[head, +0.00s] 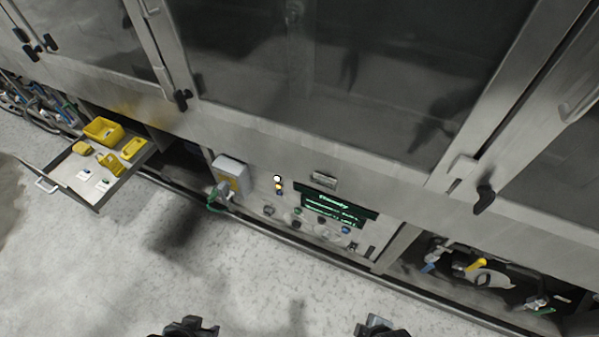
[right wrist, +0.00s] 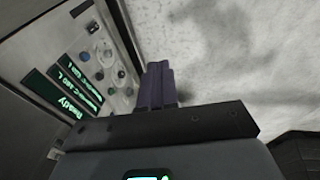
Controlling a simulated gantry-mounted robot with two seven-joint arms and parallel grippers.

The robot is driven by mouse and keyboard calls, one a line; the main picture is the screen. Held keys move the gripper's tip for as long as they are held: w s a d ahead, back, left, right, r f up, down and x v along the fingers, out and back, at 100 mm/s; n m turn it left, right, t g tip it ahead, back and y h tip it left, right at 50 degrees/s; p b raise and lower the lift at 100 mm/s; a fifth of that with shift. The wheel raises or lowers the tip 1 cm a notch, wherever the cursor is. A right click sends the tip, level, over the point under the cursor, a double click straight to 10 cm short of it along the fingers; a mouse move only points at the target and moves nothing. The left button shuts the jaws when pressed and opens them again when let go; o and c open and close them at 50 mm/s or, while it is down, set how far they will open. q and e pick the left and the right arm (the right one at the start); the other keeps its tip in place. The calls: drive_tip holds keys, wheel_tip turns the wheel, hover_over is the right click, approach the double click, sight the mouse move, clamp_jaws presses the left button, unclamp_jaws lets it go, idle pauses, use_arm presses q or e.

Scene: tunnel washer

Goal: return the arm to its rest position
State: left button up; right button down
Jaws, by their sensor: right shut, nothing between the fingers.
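My right gripper (right wrist: 158,85) is shut and empty in the right wrist view, its dark fingers together over the pale floor beside the control panel (right wrist: 90,75). In the head view, a dark part of my right gripper (head: 380,327) shows at the bottom edge. My left gripper (head: 190,327) shows only as a dark piece at the bottom edge; its fingers cannot be made out. Both are over the floor, apart from the washer. The panel in the head view (head: 290,222) has a lit green display (head: 333,206) that reads "Ready".
The washer front (head: 290,140) with glass doors fills the upper part. An open drawer (head: 97,172) with yellow items sticks out at left. An open bay (head: 480,275) with valves and a yellow handle is at right. The floor (head: 270,290) in front is clear.

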drive_tip(key=w+d+r+m+t, duration=0.1)
drive_tip(key=d+r+m, duration=0.5)
drive_tip(key=r, duration=0.4)
wheel_tip(320, 180, up, 38)
drive_tip(key=a+m+p, duration=0.1)
drive_tip(key=m+p, duration=0.4)
drive_tip(key=p, duration=3.3)
wheel_tip(320, 180, down, 75)
drive_tip(key=b, duration=7.5)
drive_tip(key=shift+s+a+h, duration=0.2)
drive_tip(key=shift+s+h, duration=0.1)
drive_tip(key=shift+s, duration=0.15)
